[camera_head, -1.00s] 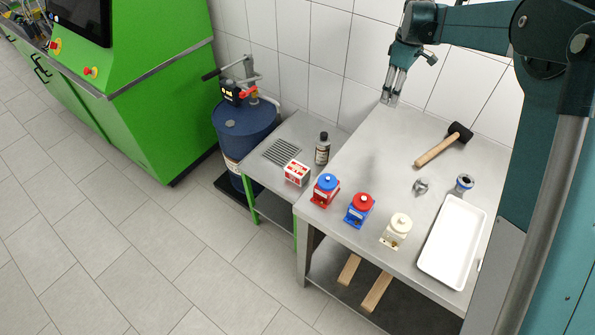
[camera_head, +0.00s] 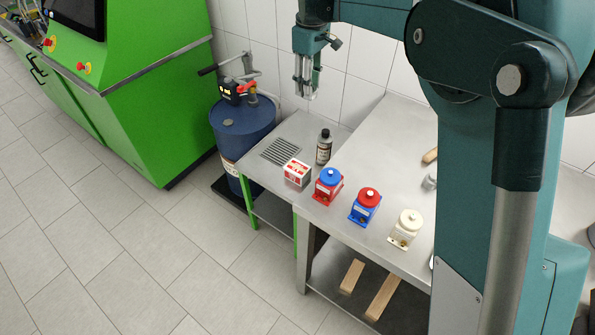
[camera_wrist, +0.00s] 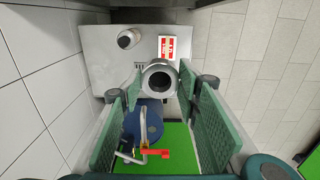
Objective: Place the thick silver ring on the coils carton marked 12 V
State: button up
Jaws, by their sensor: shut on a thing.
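My gripper (camera_head: 308,92) is shut on the thick silver ring (camera_wrist: 160,78), which shows between the green finger pads in the wrist view. In the head view the ring is too small to make out clearly at the fingertips. The gripper is raised above the back of the small side table. A small red-and-white carton (camera_head: 297,173) stands on that table's front right part, and it also shows in the wrist view (camera_wrist: 168,48), beyond the ring. Its marking is too small to read. The ring is apart from the carton.
A dark bottle (camera_head: 324,146) stands just behind the carton. A grate (camera_head: 281,151) lies left of it on the side table (camera_head: 262,178). A blue drum (camera_head: 240,128) with a pump stands to the left. Red, blue and cream units line the workbench (camera_head: 350,160) to the right.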

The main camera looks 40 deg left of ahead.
jog(key=s+a+b, duration=0.1)
jog(key=s+a, duration=0.2)
send_over(297, 167)
notch_tip(297, 167, down, 25)
jog(key=shift+d+f, duration=0.15)
jog(key=shift+f, duration=0.45)
jog(key=shift+f+b, duration=0.5)
jog(key=shift+f, duration=2.6)
jog(key=shift+f, duration=0.15)
jog(key=shift+f+b, duration=0.35)
jog(key=shift+f, duration=1.4)
jog(key=shift+f, duration=0.15)
